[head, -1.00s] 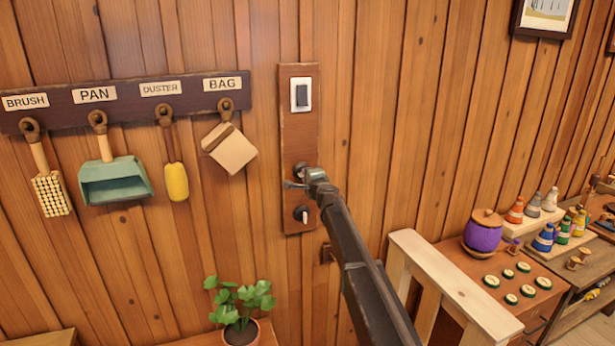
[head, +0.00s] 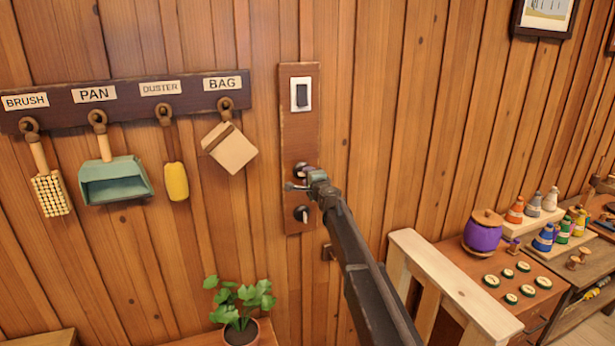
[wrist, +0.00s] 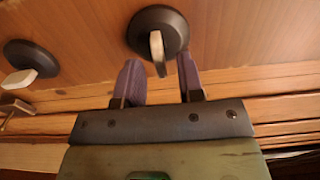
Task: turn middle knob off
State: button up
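The tall wooden panel (head: 299,130) on the wall carries a rocker switch at its top and two dark round knobs below. The middle knob (head: 300,169) is partly hidden by my gripper (head: 298,186) in the head view. In the wrist view the middle knob (wrist: 170,28) has a dark round base and a pale lever, slightly tilted. My gripper (wrist: 162,76) is open, its two purple-grey fingers on either side of the lever's end, with gaps visible. Whether the fingers touch the knob's base I cannot tell. The lower knob (head: 302,214) also shows in the wrist view (wrist: 30,58).
The black rocker switch (head: 302,95) sits above the knobs. Left hangs a labelled rack (head: 130,100) with brush, pan, duster and bag. A potted plant (head: 240,305) stands below; a pale wooden frame (head: 450,285) stands right.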

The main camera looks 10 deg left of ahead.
jog(key=v, duration=0.9)
jog(key=shift+s, duration=0.2)
jog(key=s+f+n+g+y+b, duration=0.1)
jog(key=s+f+n+g, duration=0.45)
jog(key=s, duration=0.45)
jog(key=s+f+n+g+b, duration=0.2)
jog(key=s+f+n+g, duration=0.4)
jog(key=s, duration=0.4)
jog(key=s+d+f+g+h+b, duration=0.2)
jog(key=s+d+f+h+b, duration=0.2)
jog(key=s+d+f, duration=0.4)
jog(key=s+d+f+g+h+b, duration=0.2)
jog(key=s+d+f+h+b, duration=0.2)
jog(key=s+d+f, duration=0.4)
jog(key=s+d+n+h, duration=0.1)
jog(key=s+d, duration=0.6)
jog(key=s, duration=0.1)
jog(key=shift+s+d+f, duration=0.25)
jog(key=shift+s+f, duration=0.05)
jog(key=shift+s, duration=0.1)
